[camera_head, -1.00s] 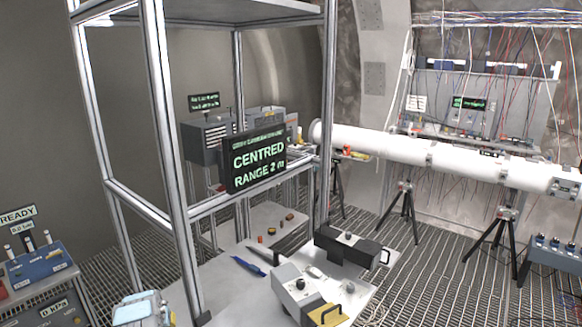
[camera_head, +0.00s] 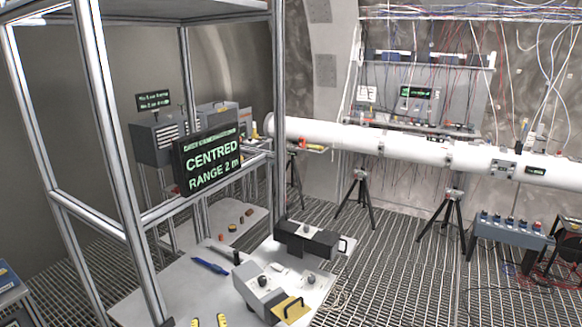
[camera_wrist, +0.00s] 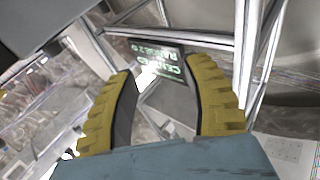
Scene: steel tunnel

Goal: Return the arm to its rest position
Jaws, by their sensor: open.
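My gripper (camera_wrist: 158,70) shows in the wrist view as two ribbed yellow fingers, spread apart with nothing between them. Behind the gap, the dark screen (camera_wrist: 168,62) appears tilted and metal frame bars surround it. In the head view, two yellow fingertips of my gripper (camera_head: 208,321) just show at the bottom edge, in front of the white bench (camera_head: 185,285). The rest of my arm is hidden below that view. No rest cradle or marked rest place can be made out.
A metal frame (camera_head: 115,160) stands at the left, carrying a screen reading "CENTRED RANGE 2 m" (camera_head: 208,160). The bench holds a blue tool (camera_head: 210,265), a black box (camera_head: 308,240) and a grey device (camera_head: 262,285). A white pipe (camera_head: 390,142) on tripods crosses behind; grated floor (camera_head: 400,270) is open at right.

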